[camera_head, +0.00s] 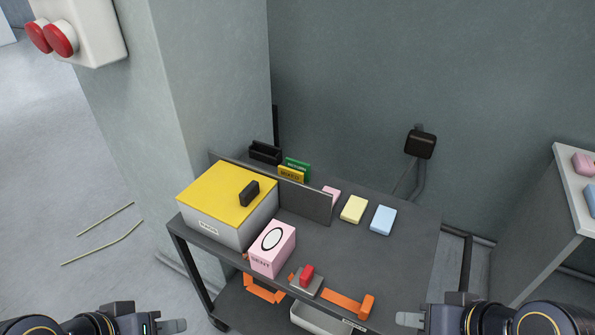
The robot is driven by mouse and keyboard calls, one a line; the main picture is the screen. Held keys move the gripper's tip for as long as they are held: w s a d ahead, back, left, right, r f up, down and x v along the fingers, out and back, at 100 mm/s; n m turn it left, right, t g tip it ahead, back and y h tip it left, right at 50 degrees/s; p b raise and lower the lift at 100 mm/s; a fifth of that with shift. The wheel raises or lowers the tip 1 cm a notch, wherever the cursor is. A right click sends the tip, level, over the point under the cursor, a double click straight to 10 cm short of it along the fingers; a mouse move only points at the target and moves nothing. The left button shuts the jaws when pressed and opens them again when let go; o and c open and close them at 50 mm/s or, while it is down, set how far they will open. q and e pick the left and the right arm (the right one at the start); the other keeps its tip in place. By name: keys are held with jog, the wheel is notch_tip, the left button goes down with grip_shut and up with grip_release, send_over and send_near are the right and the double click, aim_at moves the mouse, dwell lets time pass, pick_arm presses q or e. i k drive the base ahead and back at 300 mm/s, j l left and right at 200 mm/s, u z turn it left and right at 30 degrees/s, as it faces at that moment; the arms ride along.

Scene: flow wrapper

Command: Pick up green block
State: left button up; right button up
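A green block (300,164) with lettering stands near the back of the dark cart top. A yellow lettered block (291,174) stands in front of it and hides its lower part. The dark upright divider panel (308,201) is close in front of both. My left gripper (172,326) is at the bottom left, apart from the cart. My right gripper (410,319) is at the bottom right, near the cart's front right corner. Both are far from the green block. I see the fingers edge-on, so their opening is unclear.
A yellow-lidded box (225,228) and a pink box (272,251) stand in front of the divider. Pink, pale yellow (354,209) and light blue (383,220) blocks lie to the right. A black holder (265,153) is behind left. The cart's right side has bare room.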

aim_at(295, 165)
jog(key=i+j+u, duration=0.1)
jog(key=i+j, duration=0.2)
jog(key=j, duration=0.2)
jog(key=i+j+u, duration=0.1)
jog(key=i+j, duration=0.2)
jog(key=j, duration=0.2)
jog(key=i+j+u, duration=0.15)
jog(key=i+j, duration=0.2)
jog(key=j, duration=0.1)
